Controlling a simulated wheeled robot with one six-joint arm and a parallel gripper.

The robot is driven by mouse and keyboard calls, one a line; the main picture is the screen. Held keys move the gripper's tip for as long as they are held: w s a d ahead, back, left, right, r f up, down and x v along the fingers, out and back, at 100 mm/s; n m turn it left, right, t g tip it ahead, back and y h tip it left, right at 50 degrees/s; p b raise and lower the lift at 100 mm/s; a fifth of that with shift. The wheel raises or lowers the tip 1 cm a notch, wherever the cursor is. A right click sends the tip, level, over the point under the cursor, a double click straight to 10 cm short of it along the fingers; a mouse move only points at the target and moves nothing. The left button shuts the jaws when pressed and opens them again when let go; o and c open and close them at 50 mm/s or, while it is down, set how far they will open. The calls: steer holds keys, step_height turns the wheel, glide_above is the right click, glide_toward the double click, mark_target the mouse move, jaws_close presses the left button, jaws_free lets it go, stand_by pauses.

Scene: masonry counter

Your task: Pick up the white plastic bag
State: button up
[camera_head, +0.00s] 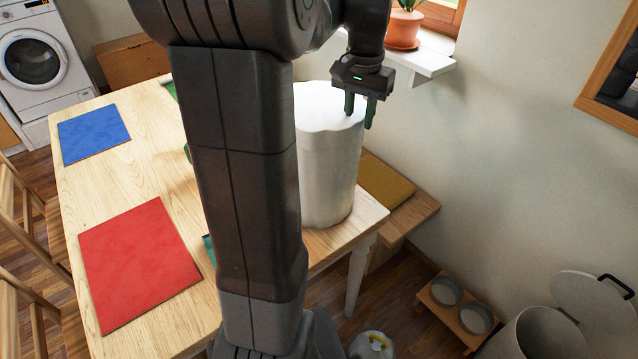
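A small whitish rounded thing with a yellow strip on top (372,346) shows at the bottom edge, low by the floor and partly cut off. It may be the white plastic bag, but I cannot tell for sure. A large white cylinder with a wavy rim (330,170) stands upright on the wooden table, partly hidden by my arm. My gripper (359,116) points down in front of the cylinder's upper right edge in the picture. Its two dark green fingers are apart with nothing between them. I cannot tell whether they touch the cylinder.
The table (160,185) carries a blue mat (93,134) and a red mat (138,262). A bench with a yellow cushion (385,184) stands behind it. A bowl stand (459,304) and an open white bin (540,335) are at lower right. A potted plant (403,28) sits on the sill.

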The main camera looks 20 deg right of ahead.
mark_target(356, 143)
steer(key=f, duration=0.4)
steer(key=shift+w+d, duration=0.15)
steer(key=shift+w, duration=0.2)
steer(key=shift+f, duration=0.5)
jaws_close()
